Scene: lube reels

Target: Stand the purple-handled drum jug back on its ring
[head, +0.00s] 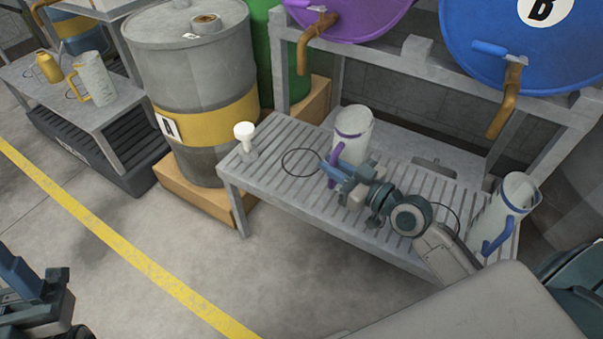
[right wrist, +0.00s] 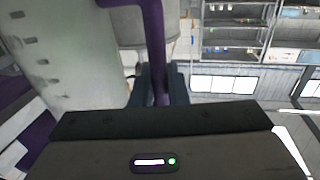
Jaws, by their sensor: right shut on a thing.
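The pale drum jug with the purple handle (head: 353,138) is upright over the back middle of the slatted bench, with a purple band near its rim. My right gripper (head: 338,172) is shut on its purple handle (head: 333,163). In the right wrist view the handle (right wrist: 157,50) runs down between the fingers (right wrist: 160,88), and the pale jug wall (right wrist: 65,60) fills the left. The jug's base is partly hidden, so I cannot tell whether it touches the slats. A thin black ring (head: 283,163) lies empty left of the jug. My left gripper (head: 40,280) is at the bottom left, apparently open and empty.
A blue-handled jug (head: 505,208) stands at the bench's right end, near another ring (head: 457,222) partly hidden by my arm. A white funnel-like object (head: 245,138) is at the left end. Purple (head: 350,15) and blue (head: 520,50) drums with brown taps overhang the bench (head: 262,185).

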